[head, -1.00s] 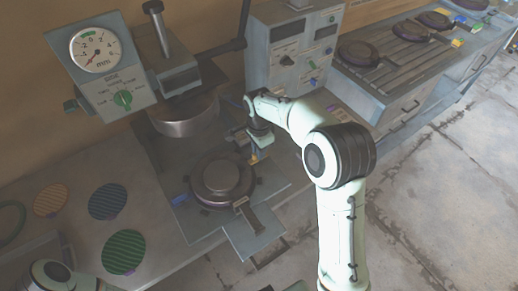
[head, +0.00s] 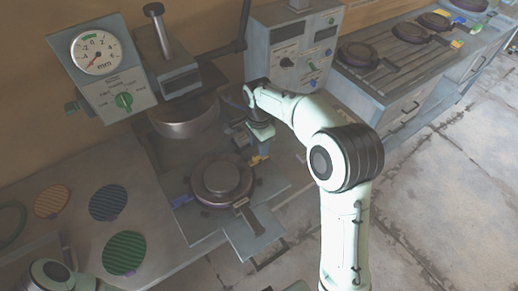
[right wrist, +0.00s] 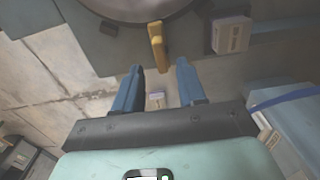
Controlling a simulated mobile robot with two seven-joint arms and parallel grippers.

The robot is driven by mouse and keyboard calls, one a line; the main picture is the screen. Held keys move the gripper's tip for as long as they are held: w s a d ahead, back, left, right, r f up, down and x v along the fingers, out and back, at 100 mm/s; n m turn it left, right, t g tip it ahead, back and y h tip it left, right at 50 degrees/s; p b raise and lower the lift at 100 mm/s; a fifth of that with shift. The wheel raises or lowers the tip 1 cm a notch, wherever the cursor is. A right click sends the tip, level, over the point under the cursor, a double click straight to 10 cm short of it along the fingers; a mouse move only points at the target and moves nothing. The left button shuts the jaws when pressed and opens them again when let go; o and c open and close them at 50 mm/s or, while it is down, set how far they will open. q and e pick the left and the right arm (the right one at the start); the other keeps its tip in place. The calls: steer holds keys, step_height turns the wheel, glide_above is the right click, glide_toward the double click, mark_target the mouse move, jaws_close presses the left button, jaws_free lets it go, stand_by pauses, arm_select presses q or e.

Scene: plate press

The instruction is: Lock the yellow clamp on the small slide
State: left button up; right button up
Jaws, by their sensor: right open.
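The yellow clamp (head: 259,160) is at the right rear edge of the round dark mould (head: 222,178), which sits on the grey slide (head: 205,226) under the press. In the right wrist view the clamp (right wrist: 157,46) is an upright yellow lever by the mould's rim, just ahead of the fingertips and roughly centred between them. My right gripper (head: 262,146) is at the clamp; it also shows in the right wrist view (right wrist: 160,72), with its blue fingers apart and nothing between them. Whether a finger touches the clamp cannot be told. My left gripper is out of view.
The press head (head: 184,115) hangs behind and above the mould. A control box (head: 293,50) stands behind my right arm. Several coloured discs lie on the bench at left, including a green one (head: 124,252).

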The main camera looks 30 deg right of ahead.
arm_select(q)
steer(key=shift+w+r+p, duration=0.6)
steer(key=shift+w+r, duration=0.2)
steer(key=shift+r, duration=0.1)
arm_select(e)
step_height(320, 180, up, 10)
steer(key=shift+f, duration=0.15)
